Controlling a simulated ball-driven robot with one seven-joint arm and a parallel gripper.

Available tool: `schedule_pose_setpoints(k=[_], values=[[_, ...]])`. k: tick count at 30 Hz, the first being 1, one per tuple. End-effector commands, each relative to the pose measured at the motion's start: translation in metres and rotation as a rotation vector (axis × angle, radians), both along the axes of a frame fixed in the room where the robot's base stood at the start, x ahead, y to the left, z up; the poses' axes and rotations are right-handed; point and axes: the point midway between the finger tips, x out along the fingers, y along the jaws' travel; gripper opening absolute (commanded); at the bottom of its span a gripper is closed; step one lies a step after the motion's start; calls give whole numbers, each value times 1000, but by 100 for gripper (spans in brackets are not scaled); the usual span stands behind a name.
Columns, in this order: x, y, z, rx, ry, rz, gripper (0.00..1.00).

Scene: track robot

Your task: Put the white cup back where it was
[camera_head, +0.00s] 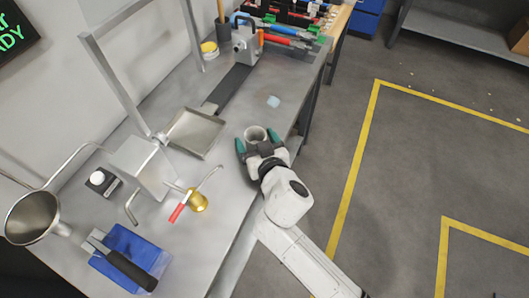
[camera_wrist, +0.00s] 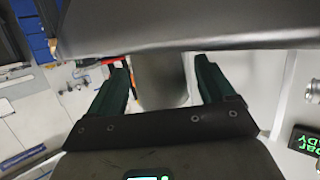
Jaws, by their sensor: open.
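The white cup (camera_head: 256,132) stands near the front edge of the grey metal bench (camera_head: 225,185), with its open top showing. My gripper (camera_head: 257,143) is open, with its two green fingers on either side of the cup. Its lower part is hidden behind my gripper in the head view. In the wrist view a pale rounded body, which looks like the cup (camera_wrist: 165,80), shows between the open fingers of my gripper (camera_wrist: 160,75). I cannot tell whether the fingers touch it.
A pale blue patch (camera_head: 273,101) lies on clear bench beyond the cup. A square metal tray (camera_head: 195,132) is left of my gripper. A brass-coloured piece with a red-handled lever (camera_head: 178,212) is nearer. A vise-like tool (camera_head: 246,48) stands at the back.

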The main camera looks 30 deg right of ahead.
Motion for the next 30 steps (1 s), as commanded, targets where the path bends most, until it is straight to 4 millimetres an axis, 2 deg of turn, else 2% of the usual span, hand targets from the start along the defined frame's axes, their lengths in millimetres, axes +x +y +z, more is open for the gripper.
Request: schedule_pose_setpoints(k=[9,15,21,28,30], values=[[-61,9,16,0,1,1,83],[-94,15,26,0,2,1,83],[-109,17,33,0,1,0,83],[-112,17,34,0,2,-1,83],[-113,12,31,-3,18,-14,83]])
